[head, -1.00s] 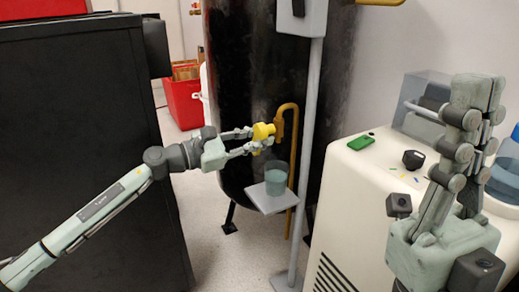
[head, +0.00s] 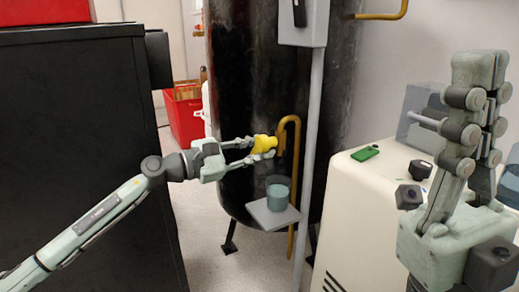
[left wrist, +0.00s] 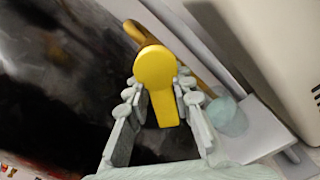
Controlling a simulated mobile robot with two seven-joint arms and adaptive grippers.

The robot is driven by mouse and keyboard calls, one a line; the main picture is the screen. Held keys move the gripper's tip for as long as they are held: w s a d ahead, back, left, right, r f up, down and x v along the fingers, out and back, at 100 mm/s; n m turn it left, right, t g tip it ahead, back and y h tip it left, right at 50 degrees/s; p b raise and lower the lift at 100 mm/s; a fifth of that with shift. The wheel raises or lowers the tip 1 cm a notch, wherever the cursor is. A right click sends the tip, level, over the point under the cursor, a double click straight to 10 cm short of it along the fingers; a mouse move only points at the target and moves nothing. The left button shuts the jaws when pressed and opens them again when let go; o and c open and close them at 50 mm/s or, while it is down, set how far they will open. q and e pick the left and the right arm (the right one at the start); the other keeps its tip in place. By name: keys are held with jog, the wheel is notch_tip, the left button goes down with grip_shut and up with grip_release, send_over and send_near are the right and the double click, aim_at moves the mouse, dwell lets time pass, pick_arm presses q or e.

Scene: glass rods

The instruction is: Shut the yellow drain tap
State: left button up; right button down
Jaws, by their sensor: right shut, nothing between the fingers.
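The yellow drain tap (head: 264,144) sits on the brass pipe (head: 295,150) in front of a black tank. In the left wrist view the yellow tap (left wrist: 157,80) has a round head and a flat lever pointing down the picture. My left gripper (head: 250,150) is open, its fingertips close to the tap's near side. In the left wrist view its fingers (left wrist: 160,88) stand either side of the lever, with gaps beside its lower part; whether a tip touches the head is unclear. My right gripper (head: 478,62) is shut, empty and raised at the right.
A glass beaker (head: 278,192) stands on a small grey shelf (head: 270,217) below the tap. A grey post (head: 312,130) rises just right of the pipe. A white cabinet (head: 350,215) with a green item (head: 365,153) is at the right. A black cabinet (head: 85,140) is at the left.

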pick_arm(q)
jog(key=o, duration=0.3)
jog(key=shift+o, duration=0.2)
notch_tip(320, 180, up, 10)
jog(key=shift+r, duration=0.1)
dwell(0.4)
